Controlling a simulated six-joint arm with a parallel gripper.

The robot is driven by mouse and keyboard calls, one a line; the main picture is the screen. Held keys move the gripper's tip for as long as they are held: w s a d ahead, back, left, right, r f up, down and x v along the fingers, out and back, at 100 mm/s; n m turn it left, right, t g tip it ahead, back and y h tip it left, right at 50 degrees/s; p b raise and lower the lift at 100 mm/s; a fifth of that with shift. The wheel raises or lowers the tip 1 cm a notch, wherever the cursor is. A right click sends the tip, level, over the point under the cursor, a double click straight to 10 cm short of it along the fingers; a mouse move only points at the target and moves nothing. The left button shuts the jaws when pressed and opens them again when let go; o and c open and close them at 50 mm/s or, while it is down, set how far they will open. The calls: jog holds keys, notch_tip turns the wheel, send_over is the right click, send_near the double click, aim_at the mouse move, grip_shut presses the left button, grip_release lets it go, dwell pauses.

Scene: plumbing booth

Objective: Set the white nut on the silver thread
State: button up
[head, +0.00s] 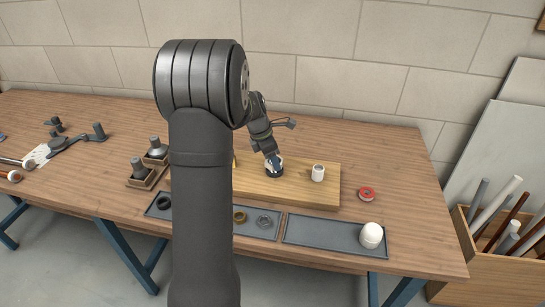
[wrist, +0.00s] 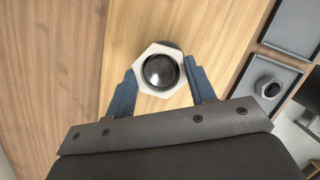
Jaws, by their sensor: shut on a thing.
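The white nut (wrist: 143,82) is hexagonal and sits between the two blue fingers of my gripper (wrist: 160,85) in the wrist view. My gripper is shut on it. A dark, shiny round end (wrist: 160,70) shows through the nut's hole, and part of a dark body shows behind its upper edge. In the head view my gripper (head: 273,158) is low over a short dark fitting (head: 274,173) on the wooden board, with a pale rim at its top. I cannot tell whether the nut touches this fitting. I cannot make out a silver thread for certain.
A white fitting (head: 318,174) stands right of my gripper on the board (head: 300,190). Trays in front hold a dark ring (head: 163,203), a brass nut (head: 239,217), a grey nut (head: 265,221) and a white cap (head: 371,235). Red tape (head: 367,193) lies at right. My arm hides the board's left part.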

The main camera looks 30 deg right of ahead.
dwell(0.4)
jog(key=m, duration=0.2)
jog(key=m+g, duration=0.1)
jog(key=m, duration=0.2)
jog(key=shift+f+m+g+y, duration=0.15)
jog(key=shift+m+g+y, duration=0.15)
jog(key=shift+y, duration=0.1)
jog(key=o, duration=1.6)
jog(key=shift+r, duration=2.55)
